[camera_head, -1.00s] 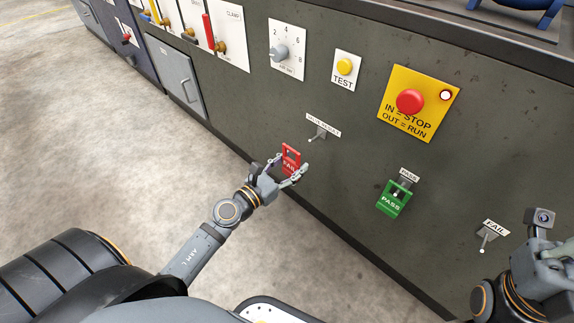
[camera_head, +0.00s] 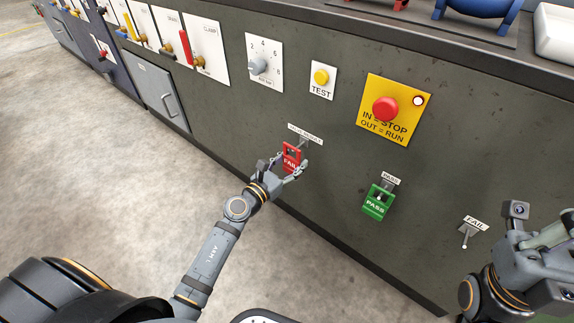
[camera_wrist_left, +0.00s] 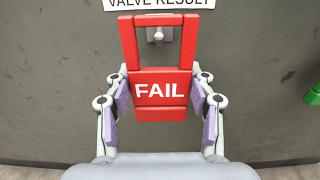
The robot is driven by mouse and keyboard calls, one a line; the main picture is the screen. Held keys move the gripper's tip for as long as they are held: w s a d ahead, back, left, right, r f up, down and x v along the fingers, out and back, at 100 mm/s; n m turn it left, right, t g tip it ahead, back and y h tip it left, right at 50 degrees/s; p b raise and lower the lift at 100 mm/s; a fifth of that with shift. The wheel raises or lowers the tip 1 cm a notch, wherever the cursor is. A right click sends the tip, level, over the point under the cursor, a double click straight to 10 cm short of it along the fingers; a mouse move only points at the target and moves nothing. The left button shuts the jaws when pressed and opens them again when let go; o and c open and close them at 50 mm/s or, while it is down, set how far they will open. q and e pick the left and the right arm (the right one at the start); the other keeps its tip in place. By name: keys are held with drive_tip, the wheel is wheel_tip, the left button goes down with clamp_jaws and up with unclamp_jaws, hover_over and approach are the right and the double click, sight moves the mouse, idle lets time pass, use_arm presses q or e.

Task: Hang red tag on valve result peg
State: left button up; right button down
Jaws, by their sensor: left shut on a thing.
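The red tag (camera_head: 291,161), lettered FAIL, is held upright by my left gripper (camera_head: 284,168) at the panel. In the left wrist view the two fingers press on the sides of the tag's lower plate (camera_wrist_left: 160,94). The tag's open window frames the valve result peg (camera_wrist_left: 158,35), just under the VALVE RESULT label (camera_wrist_left: 160,4). I cannot tell whether the peg's tip passes through the window or stays behind it. My right gripper (camera_head: 552,262) is at the right edge, partly cut off; its finger state is unclear.
A green PASS tag (camera_head: 376,203) hangs on the PASS peg. The FAIL peg (camera_head: 465,236) is bare, near my right arm. Above are a red stop button (camera_head: 385,109), a yellow TEST button (camera_head: 321,77) and a rotary dial (camera_head: 258,66). The floor at left is clear.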

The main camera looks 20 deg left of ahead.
use_arm(q)
drive_tip(key=shift+w+d, duration=0.25)
drive_tip(key=shift+w, duration=0.35)
drive_tip(key=shift+w+d+f, duration=0.25)
drive_tip(key=shift+w+f, duration=0.15)
drive_tip(key=shift+w, duration=0.35)
drive_tip(key=o, duration=1.1)
drive_tip(key=v, duration=1.2)
